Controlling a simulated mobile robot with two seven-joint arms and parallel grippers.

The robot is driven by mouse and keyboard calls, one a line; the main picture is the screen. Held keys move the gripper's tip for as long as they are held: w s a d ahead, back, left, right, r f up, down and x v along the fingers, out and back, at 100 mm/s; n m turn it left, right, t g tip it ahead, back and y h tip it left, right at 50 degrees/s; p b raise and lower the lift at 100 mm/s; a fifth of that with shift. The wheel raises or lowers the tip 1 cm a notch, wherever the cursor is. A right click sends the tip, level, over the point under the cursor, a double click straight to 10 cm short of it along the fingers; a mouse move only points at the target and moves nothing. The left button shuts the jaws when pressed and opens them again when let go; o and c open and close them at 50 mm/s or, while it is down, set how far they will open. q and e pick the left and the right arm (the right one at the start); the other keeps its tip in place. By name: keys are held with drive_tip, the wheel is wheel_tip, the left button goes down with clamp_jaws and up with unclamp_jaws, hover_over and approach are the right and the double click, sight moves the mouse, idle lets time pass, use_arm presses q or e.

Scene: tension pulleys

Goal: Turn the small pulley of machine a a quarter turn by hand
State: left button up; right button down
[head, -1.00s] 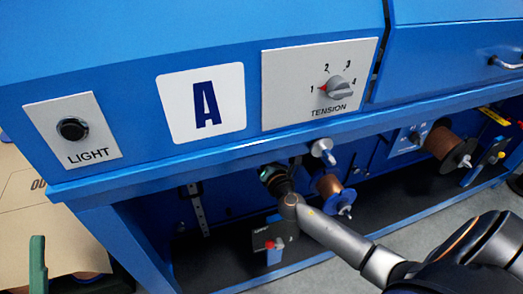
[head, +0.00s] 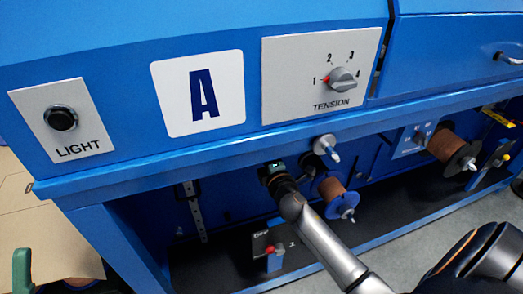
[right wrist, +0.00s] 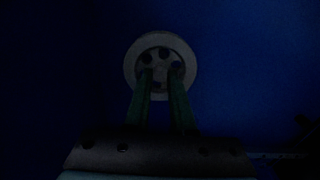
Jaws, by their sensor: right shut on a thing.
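Machine A carries a white plate with a blue letter A (head: 198,93). In the right wrist view, a small pale round pulley (right wrist: 161,42) with several dark holes faces the camera against a dark blue panel. My right gripper (right wrist: 161,76) is shut on the pulley's face, with its green fingertips at the lower holes. In the head view, my right gripper (head: 274,171) reaches under the front ledge, and the pulley is hidden. At the lower left edge, a green finger, apparently of my left gripper (head: 22,270), shows in part.
A tension dial (head: 343,79) and a light button (head: 61,117) sit on the front. A pale knob (head: 326,147) and a copper wire spool (head: 335,191) are right of my right gripper. Below is an OFF switch with a red-tipped lever (head: 270,250). The blue ledge (head: 190,167) overhangs the bay.

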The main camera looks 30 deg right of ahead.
use_arm(q)
drive_tip(key=shift+w+a+r+n+t+y+p, duration=0.15)
drive_tip(key=shift+w+r+n+y+p, duration=0.2)
drive_tip(key=shift+y+p, duration=0.4)
drive_tip(key=shift+w+a+r+n+t+y+p, duration=0.2)
drive_tip(key=shift+w+y+p, duration=0.25)
drive_tip(key=shift+p, duration=0.55)
use_arm(e)
drive_tip(key=shift+m, duration=6)
use_arm(q)
drive_tip(key=shift+d, duration=0.15)
use_arm(e)
drive_tip(key=c, duration=0.8)
unclamp_jaws()
drive_tip(key=shift+o, duration=0.2)
